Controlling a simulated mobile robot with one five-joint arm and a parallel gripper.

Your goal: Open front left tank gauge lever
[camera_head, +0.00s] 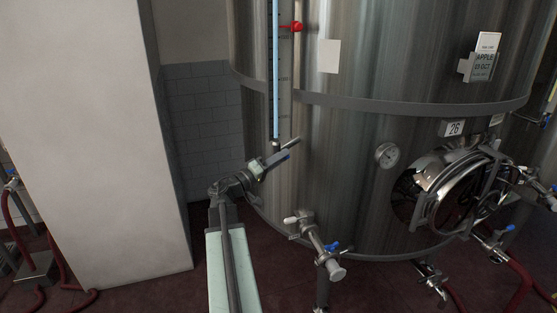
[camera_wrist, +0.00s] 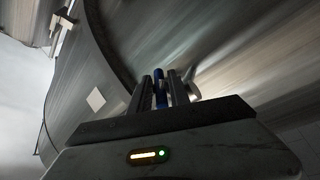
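The front left tank gauge is a tall blue sight tube (camera_head: 276,70) on the steel tank's left side, with a red marker (camera_head: 292,27) near its top. Its lower end comes down just above my gripper (camera_head: 284,150). A small blue lever (camera_wrist: 160,88) sits between my two dark fingers in the wrist view. My gripper (camera_wrist: 162,92) has its fingers close along both sides of the lever, with no clear gap. A light metal piece (camera_wrist: 192,86) lies right beside the right finger. The lever's base and the valve body are mostly hidden by my gripper.
The steel tank (camera_head: 350,140) fills the right side. A white pillar (camera_head: 95,150) stands to the left. Red hoses lie on the floor.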

